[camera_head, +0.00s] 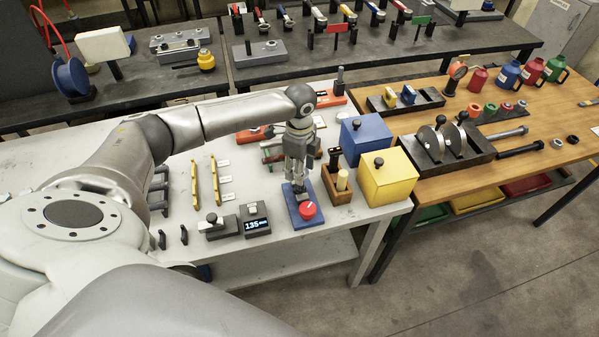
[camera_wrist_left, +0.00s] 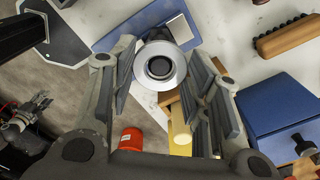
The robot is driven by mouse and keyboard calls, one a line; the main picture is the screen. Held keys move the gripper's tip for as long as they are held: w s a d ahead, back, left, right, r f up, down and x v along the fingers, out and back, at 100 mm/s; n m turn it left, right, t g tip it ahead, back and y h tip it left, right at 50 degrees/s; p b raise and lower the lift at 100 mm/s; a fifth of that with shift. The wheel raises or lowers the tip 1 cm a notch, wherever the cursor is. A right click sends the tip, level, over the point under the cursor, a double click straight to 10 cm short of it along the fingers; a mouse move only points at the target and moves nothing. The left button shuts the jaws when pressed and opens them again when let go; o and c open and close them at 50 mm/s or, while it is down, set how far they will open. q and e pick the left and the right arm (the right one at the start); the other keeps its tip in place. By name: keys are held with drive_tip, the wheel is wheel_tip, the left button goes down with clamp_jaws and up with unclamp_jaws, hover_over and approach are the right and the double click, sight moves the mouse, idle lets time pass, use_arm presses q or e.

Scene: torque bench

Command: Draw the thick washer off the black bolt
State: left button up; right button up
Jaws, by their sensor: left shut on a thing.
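My left gripper (camera_head: 299,186) points down over a blue base plate (camera_head: 291,208) with a red knob (camera_head: 307,210). In the left wrist view the gripper's fingers (camera_wrist_left: 162,85) are shut on a round silver ring, which I take for the thick washer (camera_wrist_left: 160,82). A dark round centre, probably the black bolt (camera_wrist_left: 160,67), shows inside the ring. I cannot tell how far the washer sits along the bolt. A grey jointed part at the lower left of the wrist view may be my right gripper (camera_wrist_left: 32,112); its jaws are too small to read.
A wooden block (camera_head: 340,196) with upright pegs stands close to the right of the base plate. A yellow box (camera_head: 389,180) and a blue box (camera_head: 365,142) stand beyond it. A display unit (camera_head: 255,222) is to the left. The table's front edge is near.

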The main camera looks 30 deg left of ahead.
use_arm(q)
drive_tip(key=shift+r+p, duration=1.7)
drive_tip(key=shift+r, duration=0.25)
drive_tip(key=shift+d, duration=0.1)
